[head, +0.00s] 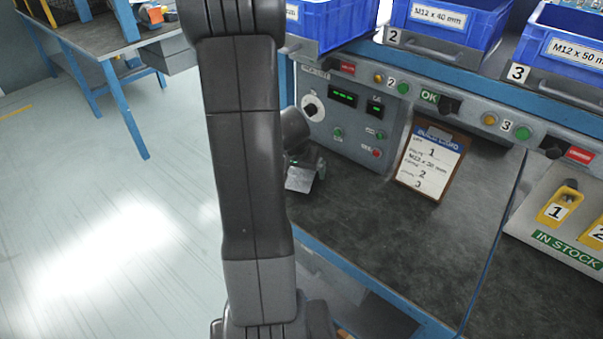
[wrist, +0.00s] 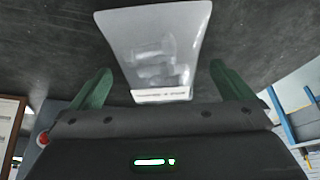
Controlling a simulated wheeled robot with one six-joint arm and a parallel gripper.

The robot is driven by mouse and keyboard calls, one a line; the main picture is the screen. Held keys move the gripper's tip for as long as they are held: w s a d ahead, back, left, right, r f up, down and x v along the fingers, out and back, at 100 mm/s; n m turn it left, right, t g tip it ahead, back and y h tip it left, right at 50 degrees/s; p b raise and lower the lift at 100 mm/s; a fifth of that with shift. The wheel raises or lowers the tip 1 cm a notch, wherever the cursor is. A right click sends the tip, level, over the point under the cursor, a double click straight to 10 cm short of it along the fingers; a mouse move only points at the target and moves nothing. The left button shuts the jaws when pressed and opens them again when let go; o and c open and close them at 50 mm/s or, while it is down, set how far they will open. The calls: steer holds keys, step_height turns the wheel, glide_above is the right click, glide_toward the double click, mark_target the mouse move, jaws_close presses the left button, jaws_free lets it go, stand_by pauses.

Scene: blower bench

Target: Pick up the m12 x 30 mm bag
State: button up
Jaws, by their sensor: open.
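A pale, see-through bag (wrist: 160,45) with a white label strip lies on the dark bench top in the wrist view. The print on its strip is too small to read. My gripper (wrist: 162,78) is open, with one green finger on each side of the bag's labelled end; I see no clear contact. In the head view the bag (head: 300,179) shows as a light patch near the bench's left edge, below my gripper (head: 308,163), which is partly hidden behind my arm.
Blue bins labelled M12 x 40 mm (head: 437,22) and M12 x 50 mm (head: 572,50) stand on the shelf above; a third (head: 325,22) is partly hidden. A control panel (head: 350,112) is behind the gripper. A clipboard (head: 432,160) leans right of it. The bench top's middle is clear.

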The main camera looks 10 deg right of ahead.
steer(key=shift+w+d+f, duration=0.15)
steer(key=shift+f, duration=0.4)
steer(key=shift+r, duration=0.15)
steer(key=c, duration=1.5)
